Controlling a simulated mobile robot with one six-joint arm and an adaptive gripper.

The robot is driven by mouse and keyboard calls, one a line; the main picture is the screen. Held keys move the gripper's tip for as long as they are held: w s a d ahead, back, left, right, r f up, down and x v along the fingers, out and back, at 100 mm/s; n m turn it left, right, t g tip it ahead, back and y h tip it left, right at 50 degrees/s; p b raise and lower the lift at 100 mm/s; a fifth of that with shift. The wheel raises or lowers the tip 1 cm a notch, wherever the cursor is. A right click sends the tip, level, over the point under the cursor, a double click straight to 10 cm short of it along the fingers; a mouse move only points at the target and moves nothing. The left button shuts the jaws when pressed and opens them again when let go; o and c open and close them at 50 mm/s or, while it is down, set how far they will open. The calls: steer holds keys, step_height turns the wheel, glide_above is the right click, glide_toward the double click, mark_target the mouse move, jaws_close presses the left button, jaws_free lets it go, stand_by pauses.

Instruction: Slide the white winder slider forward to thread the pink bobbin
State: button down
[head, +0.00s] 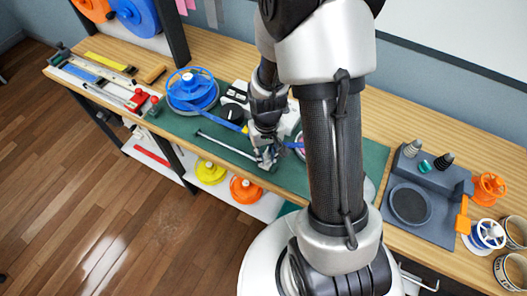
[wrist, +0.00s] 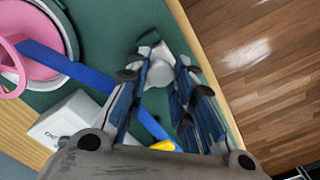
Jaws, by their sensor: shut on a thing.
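The white winder slider (wrist: 160,73) shows between my fingers in the wrist view, near the front edge of the green mat. My gripper (wrist: 164,62) is shut on it; the fingers hide much of its shape. In the head view my gripper (head: 266,157) is low over the mat's front part. The pink bobbin (wrist: 42,57) is at the upper left of the wrist view, with a blue strap (wrist: 60,68) running from it under my fingers. In the head view my arm covers nearly all of the bobbin.
A blue strap reel (head: 191,92) stands left on the green mat (head: 185,128). A thin pale rod (head: 225,145) lies in front of it. A white box (wrist: 68,124) is beside the strap. A grey tray (head: 432,228) and rolls are at right; tools lie far left.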

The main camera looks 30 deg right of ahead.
steer(key=shift+s, duration=0.2)
steer(key=c, duration=1.5)
jaws_free()
steer(key=shift+s+d, duration=0.1)
steer(key=shift+d, duration=0.1)
steer(key=shift+o, duration=0.8)
steer(key=shift+w+r, duration=0.2)
steer(key=shift+r, duration=0.05)
step_height(320, 180, up, 12)
steer(key=shift+f, duration=0.25)
steer(key=shift+s, duration=0.1)
